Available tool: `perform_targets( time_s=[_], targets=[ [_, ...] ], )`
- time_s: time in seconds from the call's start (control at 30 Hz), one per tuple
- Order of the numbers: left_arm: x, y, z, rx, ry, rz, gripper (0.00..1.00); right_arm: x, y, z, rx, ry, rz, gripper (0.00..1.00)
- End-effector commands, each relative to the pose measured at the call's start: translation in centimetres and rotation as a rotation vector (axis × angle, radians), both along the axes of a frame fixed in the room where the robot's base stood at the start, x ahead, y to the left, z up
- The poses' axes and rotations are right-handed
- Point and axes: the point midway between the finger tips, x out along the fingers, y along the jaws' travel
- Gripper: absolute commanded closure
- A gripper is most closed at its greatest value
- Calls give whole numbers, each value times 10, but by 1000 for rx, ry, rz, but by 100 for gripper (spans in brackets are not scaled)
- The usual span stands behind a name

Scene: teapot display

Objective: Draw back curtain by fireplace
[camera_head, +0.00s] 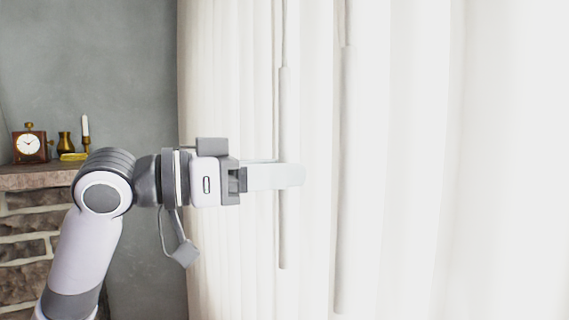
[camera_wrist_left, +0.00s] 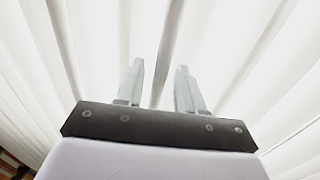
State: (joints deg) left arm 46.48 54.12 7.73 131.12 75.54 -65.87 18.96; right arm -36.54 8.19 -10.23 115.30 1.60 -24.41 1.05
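A white pleated curtain (camera_head: 420,170) fills the middle and right of the head view. Its left edge hangs beside the grey wall. My left gripper (camera_head: 297,175) reaches right, level, in front of the curtain's left part. Its fingers cross a narrow vertical strip (camera_head: 283,110) that shows above and below them. In the left wrist view, the two fingers (camera_wrist_left: 160,76) stand apart with a grey strip (camera_wrist_left: 168,45) of the curtain showing between them. I cannot tell whether the fingers touch the cloth. My right gripper is not in view.
The stone fireplace (camera_head: 22,235) stands at the left. Its mantel (camera_head: 40,178) holds a clock (camera_head: 30,145), a brass vase (camera_head: 65,144) and a candle (camera_head: 86,127) in a holder. A bare grey wall (camera_head: 110,60) lies between fireplace and curtain.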

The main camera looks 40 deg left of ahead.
Motion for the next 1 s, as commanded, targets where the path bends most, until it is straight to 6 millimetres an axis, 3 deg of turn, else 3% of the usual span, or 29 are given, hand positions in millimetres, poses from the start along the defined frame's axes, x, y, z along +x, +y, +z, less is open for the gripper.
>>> perform_targets(
  time_s=[0.47, 0.57, 0.6, 1.0],
  targets=[
    [9, -7, 0, 0, 0, 0, 62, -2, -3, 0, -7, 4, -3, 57],
    [9, -6, 0, 0, 0, 0, 95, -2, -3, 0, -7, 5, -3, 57],
    [9, -7, 0, 0, 0, 0, 100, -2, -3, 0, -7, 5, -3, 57],
    [16, -6, 1, 0, 2, 1, 100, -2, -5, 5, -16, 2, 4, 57]
  ],
)
